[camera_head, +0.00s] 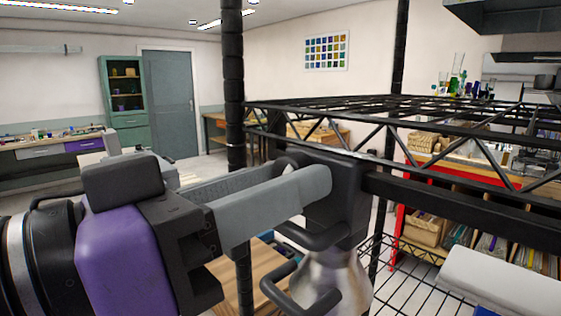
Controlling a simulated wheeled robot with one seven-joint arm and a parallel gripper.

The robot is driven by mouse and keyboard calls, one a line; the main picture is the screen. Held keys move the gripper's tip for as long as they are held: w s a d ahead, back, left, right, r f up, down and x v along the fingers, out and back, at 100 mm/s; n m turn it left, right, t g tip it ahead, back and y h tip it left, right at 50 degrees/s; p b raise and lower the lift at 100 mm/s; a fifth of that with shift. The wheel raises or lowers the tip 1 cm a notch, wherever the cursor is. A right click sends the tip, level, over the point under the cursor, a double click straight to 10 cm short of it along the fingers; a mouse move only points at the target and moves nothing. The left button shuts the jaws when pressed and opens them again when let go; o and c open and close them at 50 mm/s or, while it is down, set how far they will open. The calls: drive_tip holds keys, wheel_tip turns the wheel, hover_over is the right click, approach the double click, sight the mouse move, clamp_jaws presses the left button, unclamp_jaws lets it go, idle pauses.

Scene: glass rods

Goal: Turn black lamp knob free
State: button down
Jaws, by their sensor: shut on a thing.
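A work lamp (340,192) with a black housing and a silvery metal shade (330,280) hangs at a black metal rack, right of the picture's middle. Black bars loop out from its left side. My gripper (303,172), with a purple and black body and two long grey fingers, reaches from the left to the upper left side of the housing. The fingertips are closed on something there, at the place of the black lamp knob. The knob itself is hidden behind the near fingertip, so its turn cannot be seen.
The black truss rack (450,125) runs along the right, with a black post (234,90) behind my gripper. A wire shelf (400,270) and a wooden board (266,275) lie below. Shelves and benches are farther back.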

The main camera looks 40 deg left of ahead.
drive_tip(key=shift+n+y+p, duration=0.3)
drive_tip(key=shift+n+p, duration=2.3)
drive_tip(key=shift+n, duration=1)
drive_tip(key=c, duration=1.3)
unclamp_jaws()
drive_tip(key=shift+o, duration=0.2)
drive_tip(key=s+b, duration=0.1)
drive_tip(key=s, duration=0.6)
drive_tip(key=shift+s+a+f+b, duration=0.25)
drive_tip(key=shift+s+f+b, duration=0.1)
drive_tip(key=shift+s+b, duration=0.05)
